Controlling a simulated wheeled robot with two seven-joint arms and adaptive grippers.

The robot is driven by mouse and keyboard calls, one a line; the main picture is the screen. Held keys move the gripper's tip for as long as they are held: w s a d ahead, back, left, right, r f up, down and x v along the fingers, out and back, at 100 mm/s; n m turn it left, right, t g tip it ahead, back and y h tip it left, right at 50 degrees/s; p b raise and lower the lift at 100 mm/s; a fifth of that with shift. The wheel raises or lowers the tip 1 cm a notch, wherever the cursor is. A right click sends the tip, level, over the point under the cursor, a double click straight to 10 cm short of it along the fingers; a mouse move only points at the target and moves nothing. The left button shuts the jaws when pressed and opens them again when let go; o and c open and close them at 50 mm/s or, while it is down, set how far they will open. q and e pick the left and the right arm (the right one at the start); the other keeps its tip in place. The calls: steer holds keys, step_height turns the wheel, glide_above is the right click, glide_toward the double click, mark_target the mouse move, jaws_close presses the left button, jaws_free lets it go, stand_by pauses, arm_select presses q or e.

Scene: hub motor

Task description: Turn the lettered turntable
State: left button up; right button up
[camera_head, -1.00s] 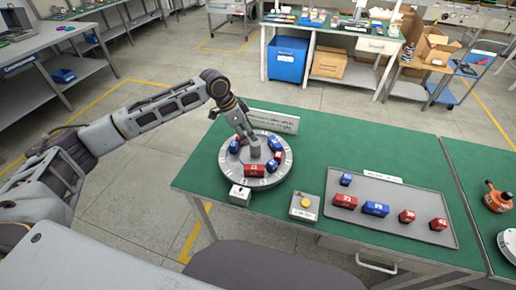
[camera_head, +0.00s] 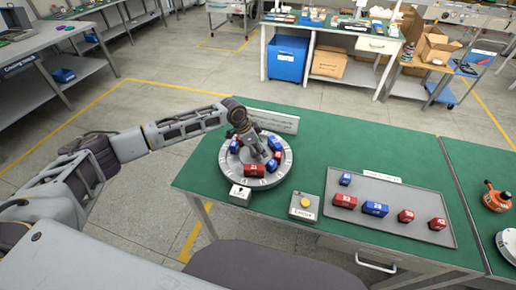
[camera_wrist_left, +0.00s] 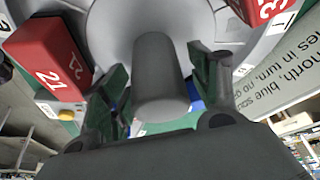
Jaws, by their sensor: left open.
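The round grey turntable (camera_head: 281,177) sits on the left part of the green table. Red and blue numbered blocks stand around its rim, among them a red block (camera_head: 254,170) at the front and a blue block (camera_head: 234,147) at the left. My left gripper (camera_head: 268,157) points down over its middle. In the left wrist view the open fingers of my left gripper (camera_wrist_left: 165,100) stand on either side of the grey centre post (camera_wrist_left: 160,75), with gaps seeming to show beside it. A red block (camera_wrist_left: 50,62) marked 21 is at the left there. My right gripper is not in view.
A yellow button box (camera_head: 303,207) and a small white box (camera_head: 240,194) stand at the table's front edge. A grey tray (camera_head: 398,232) with several red and blue blocks lies to the right. A white sign (camera_head: 273,121) stands behind the turntable.

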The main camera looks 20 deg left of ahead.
arm_select(q)
steer(key=shift+f, duration=0.1)
steer(key=shift+c, duration=0.2)
steer(key=c, duration=0.7)
jaws_close()
steer(key=shift+w+d, duration=0.1)
